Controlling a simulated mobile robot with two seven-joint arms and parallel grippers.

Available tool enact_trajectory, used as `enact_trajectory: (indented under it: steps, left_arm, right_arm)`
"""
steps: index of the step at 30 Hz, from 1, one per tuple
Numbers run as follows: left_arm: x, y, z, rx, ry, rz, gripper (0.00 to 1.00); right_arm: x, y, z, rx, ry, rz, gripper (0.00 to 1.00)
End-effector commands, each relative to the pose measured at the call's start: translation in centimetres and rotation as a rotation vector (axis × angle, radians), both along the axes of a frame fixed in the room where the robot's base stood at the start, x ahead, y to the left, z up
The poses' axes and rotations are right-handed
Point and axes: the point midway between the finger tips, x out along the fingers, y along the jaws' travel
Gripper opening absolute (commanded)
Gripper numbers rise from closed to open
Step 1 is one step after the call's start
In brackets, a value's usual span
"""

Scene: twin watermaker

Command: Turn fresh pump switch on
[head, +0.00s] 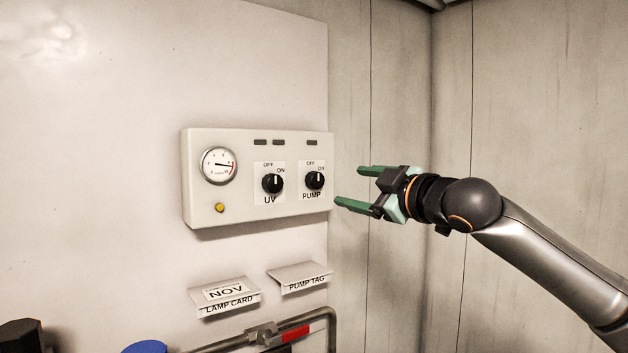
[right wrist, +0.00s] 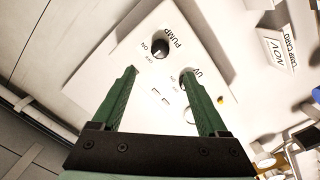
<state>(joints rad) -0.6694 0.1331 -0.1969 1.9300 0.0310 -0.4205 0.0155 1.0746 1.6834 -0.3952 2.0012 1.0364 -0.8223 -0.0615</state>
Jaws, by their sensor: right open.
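The pump switch (head: 315,181) is a black round knob with a white mark, labelled PUMP, on the right of a pale control box (head: 243,206). OFF is printed above it and ON to its upper right. Its mark looks roughly upright; I cannot tell exactly which label it points at. My right gripper (head: 350,186) is open and empty, right of the box and apart from the knob. In the right wrist view the pump switch (right wrist: 160,48) shows beyond the gap between the green fingers (right wrist: 159,73). My left gripper is not in view.
A similar UV knob (head: 273,184) sits left of the pump switch, with a gauge (head: 219,165) and yellow button (head: 220,208) farther left. Below are the lamp card (head: 225,296), pump tag (head: 300,277) and a grey pipe (head: 331,335).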

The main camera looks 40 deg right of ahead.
Motion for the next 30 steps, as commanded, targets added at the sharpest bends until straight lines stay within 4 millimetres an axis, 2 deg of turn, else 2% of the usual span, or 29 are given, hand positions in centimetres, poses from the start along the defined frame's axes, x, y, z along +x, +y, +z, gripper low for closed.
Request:
enact_trajectory:
  steps: [7, 18, 24, 30]
  left_arm:
    - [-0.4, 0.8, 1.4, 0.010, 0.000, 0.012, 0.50]
    - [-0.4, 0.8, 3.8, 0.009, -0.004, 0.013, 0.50]
    - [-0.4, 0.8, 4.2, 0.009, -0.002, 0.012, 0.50]
    - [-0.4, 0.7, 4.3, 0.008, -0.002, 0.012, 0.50]
  right_arm:
    - [3.4, -0.4, 0.3, 0.007, 0.001, 0.005, 0.76]
    - [9.6, -1.4, 0.2, 0.003, 0.002, 0.002, 0.76]
    - [11.4, -1.7, 0.1, 0.002, 0.000, 0.001, 0.76]
    - [11.8, -1.8, 0.0, 0.000, 0.001, 0.001, 0.76]
